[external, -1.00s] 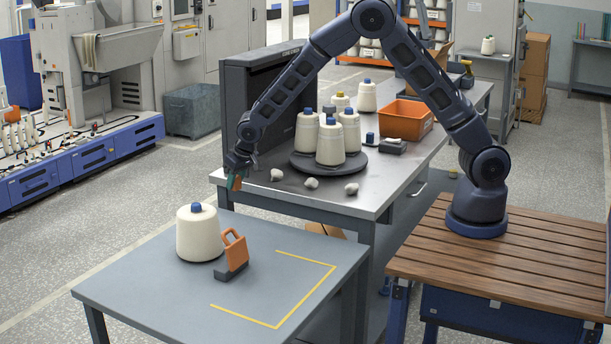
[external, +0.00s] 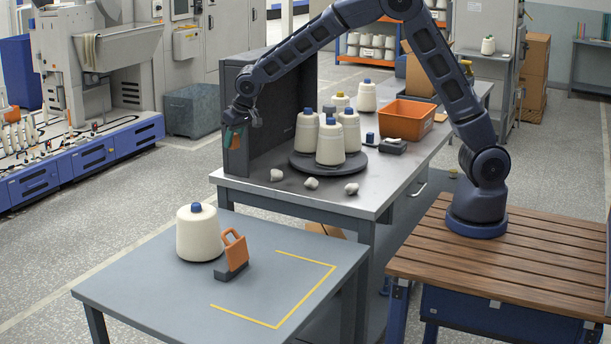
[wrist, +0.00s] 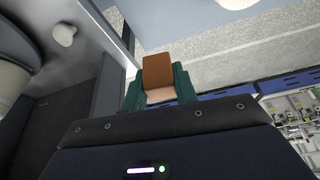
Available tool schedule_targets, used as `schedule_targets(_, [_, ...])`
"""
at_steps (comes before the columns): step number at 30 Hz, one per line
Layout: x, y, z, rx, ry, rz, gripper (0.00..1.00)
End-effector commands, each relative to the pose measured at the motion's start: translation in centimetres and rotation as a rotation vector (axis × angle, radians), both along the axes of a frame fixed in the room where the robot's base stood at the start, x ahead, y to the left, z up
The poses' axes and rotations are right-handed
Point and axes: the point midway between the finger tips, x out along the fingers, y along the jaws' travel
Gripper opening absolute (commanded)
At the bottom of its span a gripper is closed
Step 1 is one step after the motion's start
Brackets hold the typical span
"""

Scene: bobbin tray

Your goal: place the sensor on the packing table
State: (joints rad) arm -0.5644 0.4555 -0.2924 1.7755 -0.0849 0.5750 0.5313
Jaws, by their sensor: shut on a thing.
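My gripper (external: 232,140) is in the air in front of the dark grey cabinet at the left end of the workbench, higher than the tabletops. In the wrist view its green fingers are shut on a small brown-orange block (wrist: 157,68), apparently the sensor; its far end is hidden. The grey-blue packing table (external: 150,285) stands in front, with a yellow corner marking at its right. The held block is apart from this table.
On the packing table stand a white yarn cone (external: 199,235) and an orange-handled tool (external: 234,252). The marked right part is clear. The workbench (external: 330,200) holds a turntable with cones, small white lumps, an orange bin (external: 405,119) and the dark cabinet (external: 285,105).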

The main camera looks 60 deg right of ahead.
Motion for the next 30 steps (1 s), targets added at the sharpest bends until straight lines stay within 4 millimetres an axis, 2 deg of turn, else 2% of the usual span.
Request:
schedule_targets(2, [0.1,0.0,2.5,0.001,-0.003,0.001,0.06])
schedule_targets(9, [0.0,0.0,7.2,0.001,-0.002,0.0,0.06])
schedule_targets(10, [0.1,-0.2,7.6,0.0,-0.001,-0.003,0.06])
schedule_targets(16, [1.0,-4.4,7.1,-0.001,0.002,-0.07,0.06])
schedule_targets(20, [1.7,-8.1,7.1,-0.002,0.003,-0.128,0.06])
schedule_targets(23, [2.1,-11.6,7.0,-0.002,0.003,-0.183,0.06])
schedule_targets(30, [2.5,-21.7,7.0,-0.001,0.005,-0.342,0.06])
